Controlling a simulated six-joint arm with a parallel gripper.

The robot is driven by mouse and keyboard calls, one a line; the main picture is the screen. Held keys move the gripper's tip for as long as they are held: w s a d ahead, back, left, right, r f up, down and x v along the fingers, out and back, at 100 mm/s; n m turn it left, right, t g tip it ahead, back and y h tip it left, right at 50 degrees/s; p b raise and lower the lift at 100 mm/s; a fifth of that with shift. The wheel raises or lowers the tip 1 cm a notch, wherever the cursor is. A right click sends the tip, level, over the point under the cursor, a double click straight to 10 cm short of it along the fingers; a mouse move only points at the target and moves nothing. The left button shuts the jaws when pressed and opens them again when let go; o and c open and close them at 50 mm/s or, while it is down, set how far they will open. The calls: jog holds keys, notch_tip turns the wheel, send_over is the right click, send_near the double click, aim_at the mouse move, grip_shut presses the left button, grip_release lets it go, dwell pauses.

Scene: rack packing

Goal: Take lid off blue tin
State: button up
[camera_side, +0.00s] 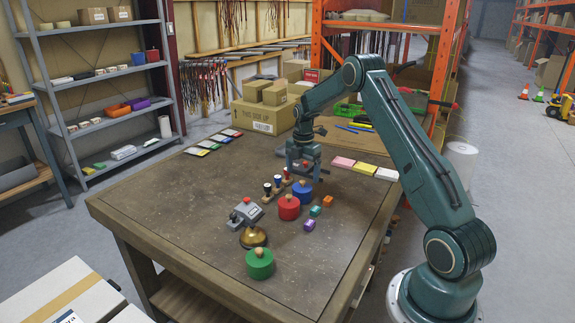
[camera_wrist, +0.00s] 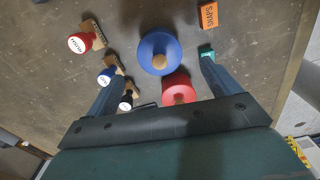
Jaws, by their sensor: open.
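The blue tin (camera_side: 302,191) stands upright on the table with its lid on and a round wooden knob on top. In the wrist view the blue tin (camera_wrist: 158,42) lies ahead between my finger lines, its knob (camera_wrist: 159,62) near the middle. My gripper (camera_side: 303,169) is open and empty, pointing down above and slightly behind the blue tin in the side view. In the wrist view the fingers of my gripper (camera_wrist: 158,70) are spread wide on either side of the knob. I see no contact with the tin.
A red tin (camera_side: 289,209) stands close beside the blue one; a green tin (camera_side: 260,266) is nearer the front. Stamps (camera_side: 277,182) stand in a row to the left. Small blocks (camera_side: 315,211) lie to the right. A brass bell (camera_side: 253,238) and grey device (camera_side: 246,213) are front left.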

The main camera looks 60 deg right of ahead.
aim_at(302, 181)
jog(key=shift+d+f, duration=0.1)
jog(key=shift+f, duration=2.3)
jog(key=c, duration=1.1)
